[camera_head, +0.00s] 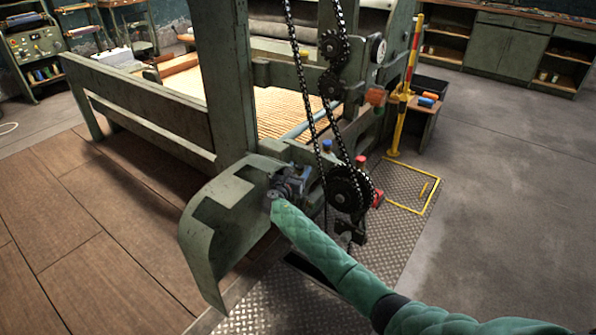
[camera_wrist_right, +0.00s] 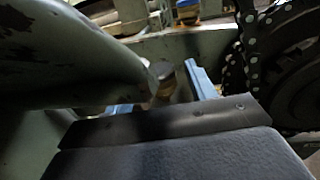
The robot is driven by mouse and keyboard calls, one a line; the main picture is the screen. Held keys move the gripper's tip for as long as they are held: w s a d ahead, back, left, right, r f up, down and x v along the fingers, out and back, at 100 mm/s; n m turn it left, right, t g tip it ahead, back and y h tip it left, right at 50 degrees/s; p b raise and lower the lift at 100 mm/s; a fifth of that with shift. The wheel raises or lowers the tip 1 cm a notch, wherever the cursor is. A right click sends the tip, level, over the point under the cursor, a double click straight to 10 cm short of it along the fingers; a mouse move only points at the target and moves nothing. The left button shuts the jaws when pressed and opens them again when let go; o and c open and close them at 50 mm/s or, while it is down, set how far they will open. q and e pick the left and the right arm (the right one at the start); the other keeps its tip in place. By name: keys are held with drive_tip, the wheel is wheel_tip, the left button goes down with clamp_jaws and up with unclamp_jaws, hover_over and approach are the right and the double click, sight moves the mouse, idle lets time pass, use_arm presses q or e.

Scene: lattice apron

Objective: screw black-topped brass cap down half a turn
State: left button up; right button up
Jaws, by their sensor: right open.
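My right gripper (camera_head: 284,186) is at the machine's front corner, beside the curved green guard; its jaws are small and dark in the head view. In the right wrist view its pale blue fingers (camera_wrist_right: 165,92) stand apart, partly behind the grey wrist housing. A short brass-coloured cylinder with a dark top (camera_wrist_right: 192,71), seemingly the cap, shows by the right finger, blurred and partly hidden. I cannot tell whether the fingers touch it. I cannot pick the cap out in the head view. My left gripper is out of view.
The curved guard (camera_head: 215,235) stands close left of the gripper. A black chain and sprocket (camera_head: 348,188) are close on the right. A blue-topped part (camera_head: 328,160) and a red-topped part (camera_head: 360,162) stand behind. Open floor (camera_head: 490,210) lies to the right.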

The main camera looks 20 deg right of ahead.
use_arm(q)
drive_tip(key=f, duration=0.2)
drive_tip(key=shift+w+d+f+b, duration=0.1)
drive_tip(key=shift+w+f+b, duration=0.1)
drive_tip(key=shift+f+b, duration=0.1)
use_arm(e)
drive_tip(key=v, duration=0.7)
drive_tip(key=shift+s+a, duration=0.2)
drive_tip(key=shift+s, duration=0.05)
